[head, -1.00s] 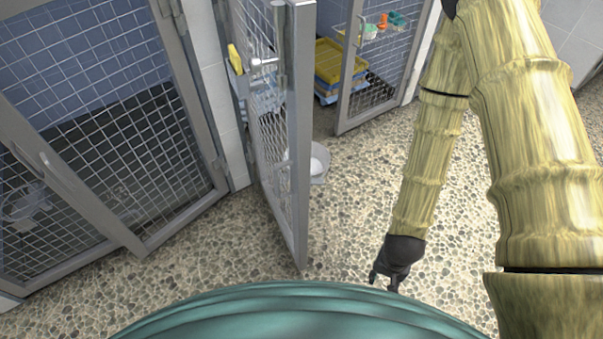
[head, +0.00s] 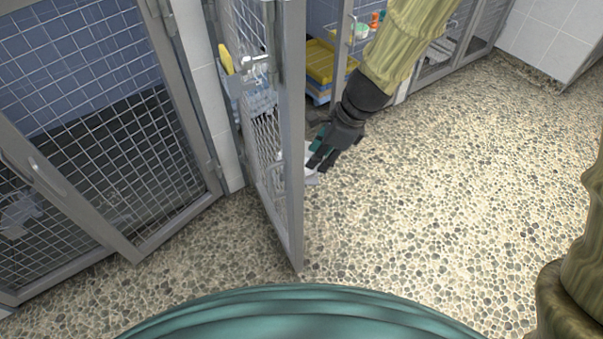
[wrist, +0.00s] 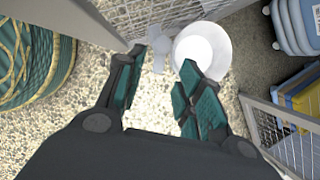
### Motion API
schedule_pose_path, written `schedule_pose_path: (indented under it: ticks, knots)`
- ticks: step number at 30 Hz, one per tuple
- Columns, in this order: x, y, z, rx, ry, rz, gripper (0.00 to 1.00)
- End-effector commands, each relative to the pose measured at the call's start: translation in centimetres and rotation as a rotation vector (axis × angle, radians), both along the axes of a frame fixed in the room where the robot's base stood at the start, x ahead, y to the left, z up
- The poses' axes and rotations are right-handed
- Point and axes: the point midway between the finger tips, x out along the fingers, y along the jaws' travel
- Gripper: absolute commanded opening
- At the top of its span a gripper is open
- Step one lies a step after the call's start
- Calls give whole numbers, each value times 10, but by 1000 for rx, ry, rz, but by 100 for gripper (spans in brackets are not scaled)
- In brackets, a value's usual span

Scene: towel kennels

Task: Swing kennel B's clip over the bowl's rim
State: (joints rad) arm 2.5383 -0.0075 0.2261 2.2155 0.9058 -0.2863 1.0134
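A white bowl (wrist: 203,50) stands by the mesh of the open kennel door in the wrist view. In the head view only a pale sliver of it (head: 311,178) shows past my gripper (head: 320,150). A small pale grey part, apparently the clip (wrist: 158,52), sits between the door mesh and the bowl's left side. Whether it touches the rim cannot be told. In the wrist view my gripper (wrist: 163,72) is open and empty, its two dark green fingers spread short of the bowl and clip. No kennel letter is readable.
The open mesh door (head: 290,150) stands close left of my gripper. Yellow and blue trays (head: 320,62) sit behind, by another mesh door (wrist: 275,120). A blue-grey case (wrist: 297,25) is at the wrist view's upper right. Pebbled floor (head: 440,190) to the right is clear.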

Motion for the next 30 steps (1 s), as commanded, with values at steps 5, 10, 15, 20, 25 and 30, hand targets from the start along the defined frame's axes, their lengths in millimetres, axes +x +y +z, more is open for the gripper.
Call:
schedule_pose_path:
  ticks: [5,10,15,20,25,30]
  knots:
    - [3,7,5,19,3,-22,37]
    - [4,11,-8,19,5,-20,37]
    - [5,19,-30,17,4,-18,37]
    - [7,28,-54,18,5,-20,37]
    - [10,37,-76,17,3,-19,37]
    - [11,43,-90,17,3,-20,37]
